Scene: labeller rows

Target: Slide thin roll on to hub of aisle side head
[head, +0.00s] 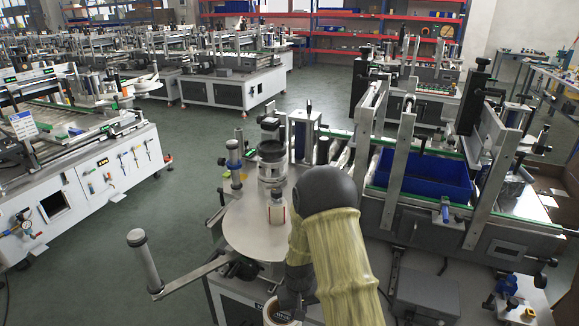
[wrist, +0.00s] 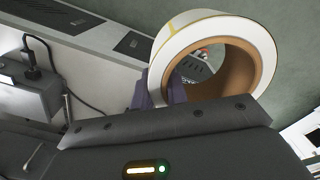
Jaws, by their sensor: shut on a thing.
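My gripper (wrist: 160,92) is shut on the wall of a label roll (wrist: 265,62), with its dark fingers at the roll's left lower side in the wrist view. The roll is white outside with a thin yellow edge and has a brown core with an open hole. In the head view the roll (head: 272,315) shows partly at the bottom edge, below my arm, and my gripper (head: 288,298) is largely hidden. A pale round plate (head: 245,226) on the nearest labeller lies beyond the roll. A small upright part (head: 277,212) stands on it; I cannot tell whether this is the hub.
A metal arm with an upright grey roller (head: 145,262) reaches out left of the plate. A dark-topped cylinder unit (head: 271,160) stands behind it. The conveyor frame with a blue bin (head: 425,178) is to the right. Green floor (head: 110,235) is free at left.

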